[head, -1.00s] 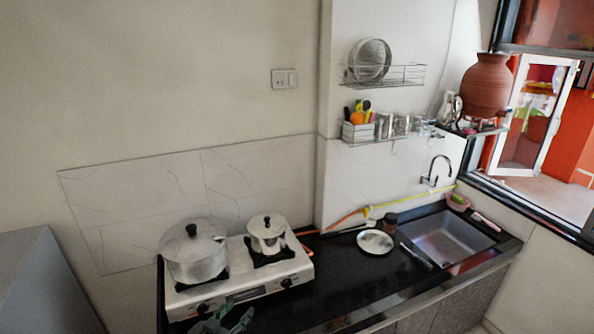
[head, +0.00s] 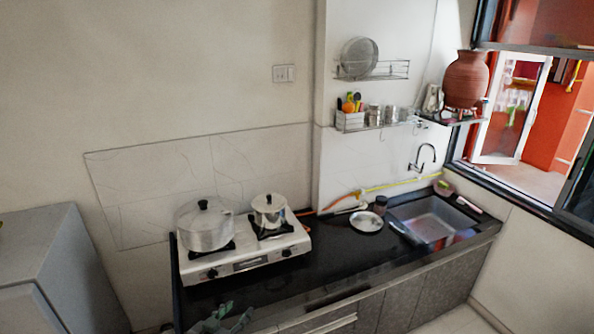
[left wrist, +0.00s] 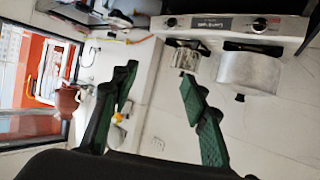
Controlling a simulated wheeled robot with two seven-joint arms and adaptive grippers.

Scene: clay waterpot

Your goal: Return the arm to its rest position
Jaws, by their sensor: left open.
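My left gripper (head: 226,322) shows at the bottom edge of the head view, partly cut off, in front of the counter. In the left wrist view its two green fingers (left wrist: 157,72) are spread apart, with nothing between them. The reddish-brown clay waterpot (head: 466,80) stands upright on a small wall shelf by the window, well away from the gripper. It also shows in the left wrist view (left wrist: 66,101), where the scene appears upside down. My right gripper is in neither view.
A black counter (head: 320,265) holds a gas stove (head: 245,262) with a large pot (head: 205,228) and a smaller pot (head: 268,212). A steel sink (head: 432,222) and plate (head: 366,222) are further right. A grey cabinet-like box (head: 60,255) stands left.

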